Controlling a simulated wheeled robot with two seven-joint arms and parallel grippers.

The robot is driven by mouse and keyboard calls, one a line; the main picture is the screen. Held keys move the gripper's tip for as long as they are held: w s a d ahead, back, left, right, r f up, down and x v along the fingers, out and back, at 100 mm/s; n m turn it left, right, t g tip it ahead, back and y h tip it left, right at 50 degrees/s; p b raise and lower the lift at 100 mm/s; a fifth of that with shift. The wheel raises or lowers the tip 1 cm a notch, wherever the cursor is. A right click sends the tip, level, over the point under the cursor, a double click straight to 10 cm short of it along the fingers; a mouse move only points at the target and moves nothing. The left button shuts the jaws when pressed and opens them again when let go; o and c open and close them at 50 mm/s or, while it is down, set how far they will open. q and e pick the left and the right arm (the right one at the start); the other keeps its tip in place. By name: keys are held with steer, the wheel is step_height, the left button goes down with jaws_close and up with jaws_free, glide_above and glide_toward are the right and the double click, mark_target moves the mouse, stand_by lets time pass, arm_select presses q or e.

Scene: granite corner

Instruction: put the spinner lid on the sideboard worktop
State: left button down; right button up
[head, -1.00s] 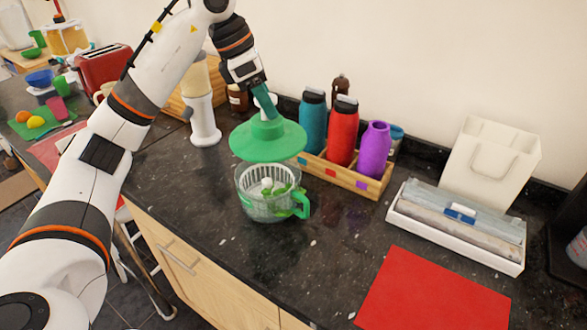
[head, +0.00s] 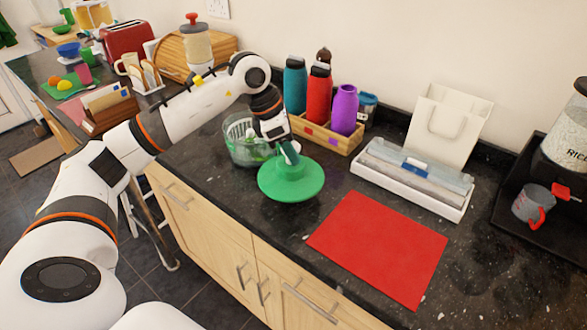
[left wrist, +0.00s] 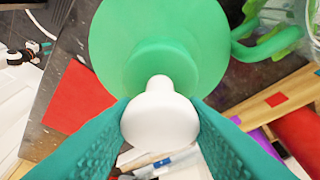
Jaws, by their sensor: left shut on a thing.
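The green spinner lid (head: 291,183) is held by its white knob in my left gripper (head: 287,152). In the left wrist view the two teal fingers press on the white knob (left wrist: 161,118), with the green lid disc (left wrist: 160,40) beyond it. The lid is over the dark speckled sideboard worktop (head: 240,205), right of and in front of the spinner bowl. I cannot tell whether it touches the worktop. The clear spinner bowl (head: 240,148) stands uncovered with a white basket and green leaves, partly hidden by my arm. My right gripper is not in view.
A red mat (head: 378,248) lies right of the lid. A wooden rack (head: 325,138) with teal, red and purple bottles stands behind. A white box of rolls (head: 412,178) is at the right. The worktop's front edge is close to the lid.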

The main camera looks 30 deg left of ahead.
arm_select(q)
steer(key=shift+f, duration=0.3)
steer(key=f, duration=0.3)
steer(key=shift+s+d+f+p, duration=0.1)
steer(key=shift+d+f+p, duration=0.15)
steer(key=shift+f+p, duration=0.1)
steer(key=shift+a, duration=0.1)
steer(key=shift+f, duration=0.2)
steer(key=c, duration=0.9)
jaws_free()
steer(key=shift+r, duration=0.2)
steer(key=b+v, duration=0.2)
steer(key=v, duration=1)
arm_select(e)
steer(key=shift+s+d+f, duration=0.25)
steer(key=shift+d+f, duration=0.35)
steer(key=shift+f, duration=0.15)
